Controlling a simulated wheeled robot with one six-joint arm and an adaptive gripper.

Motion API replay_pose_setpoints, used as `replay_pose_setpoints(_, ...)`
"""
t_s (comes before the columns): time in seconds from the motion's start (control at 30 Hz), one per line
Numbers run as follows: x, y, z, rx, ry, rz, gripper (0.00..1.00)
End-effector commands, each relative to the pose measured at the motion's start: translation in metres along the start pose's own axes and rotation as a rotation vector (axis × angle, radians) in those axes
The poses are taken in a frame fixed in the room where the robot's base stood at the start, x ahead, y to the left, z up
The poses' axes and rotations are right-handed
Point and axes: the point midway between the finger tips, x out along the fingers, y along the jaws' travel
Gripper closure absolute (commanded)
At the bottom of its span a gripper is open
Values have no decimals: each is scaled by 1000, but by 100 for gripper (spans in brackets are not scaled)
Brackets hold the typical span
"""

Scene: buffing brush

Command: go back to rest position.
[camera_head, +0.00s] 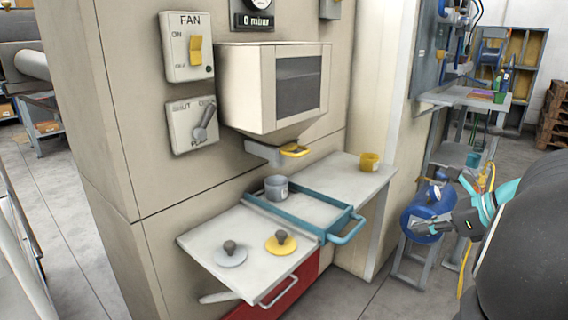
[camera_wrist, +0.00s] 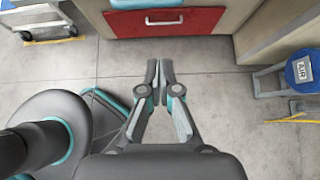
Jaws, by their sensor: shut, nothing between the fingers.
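My gripper (camera_head: 431,229) is at the right of the head view, out in front of a blue tank (camera_head: 412,212) and apart from the workbench. In the wrist view my gripper (camera_wrist: 159,66) points over bare floor toward a red drawer (camera_wrist: 192,22). Its fingers are shut with nothing between them. My dark arm fills the right edge of the head view.
A grey shelf (camera_head: 205,242) holds a grey-lidded and a yellow-lidded knob piece (camera_head: 281,243). A blue-framed tray (camera_head: 303,206), a grey cup (camera_head: 276,188) and a yellow cup (camera_head: 369,162) are beyond. A FAN switch (camera_head: 187,46) is on the wall.

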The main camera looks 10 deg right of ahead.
Motion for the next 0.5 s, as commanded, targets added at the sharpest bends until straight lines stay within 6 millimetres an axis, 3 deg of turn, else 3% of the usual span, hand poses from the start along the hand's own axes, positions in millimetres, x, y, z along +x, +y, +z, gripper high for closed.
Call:
replay_pose_setpoints(0.17,17,26,10,-144,61,35,100)
replay_pose_setpoints(0.5,69,144,24,-939,309,220,100)
